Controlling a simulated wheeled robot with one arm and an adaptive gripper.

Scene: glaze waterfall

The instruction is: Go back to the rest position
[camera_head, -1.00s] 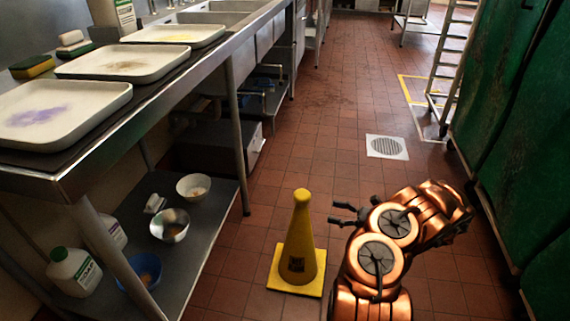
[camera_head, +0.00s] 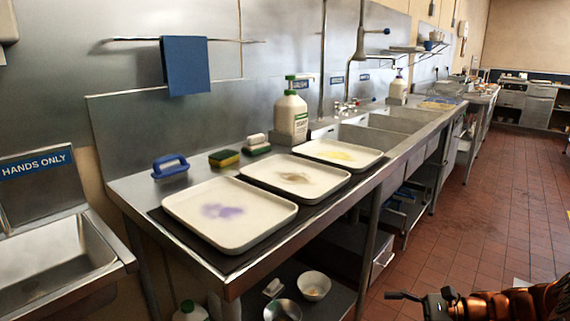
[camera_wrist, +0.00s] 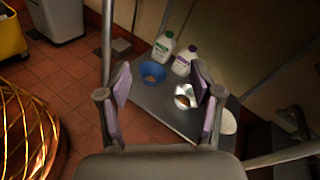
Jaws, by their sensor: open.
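My gripper (camera_head: 418,297) shows at the lower right edge of the head view, beside the steel counter and over the red tile floor. In the wrist view my gripper (camera_wrist: 161,88) is open, its two fingers wide apart with nothing between them. Beyond the fingers, apart from them, is a low steel shelf (camera_wrist: 158,108) with a blue bowl (camera_wrist: 152,71), a metal bowl (camera_wrist: 186,90) and two white bottles, one green-capped (camera_wrist: 163,48) and one purple-capped (camera_wrist: 184,61). Part of my arm is cut off by the head view's edge.
The counter holds three trays with purple (camera_head: 230,235), brown (camera_head: 294,192) and yellow (camera_head: 338,165) stains, a blue brush (camera_head: 170,168), sponges and a soap bottle (camera_head: 291,117). A hand sink (camera_head: 60,262) stands left. A yellow object (camera_wrist: 12,40) and grey bin (camera_wrist: 58,20) stand on the floor.

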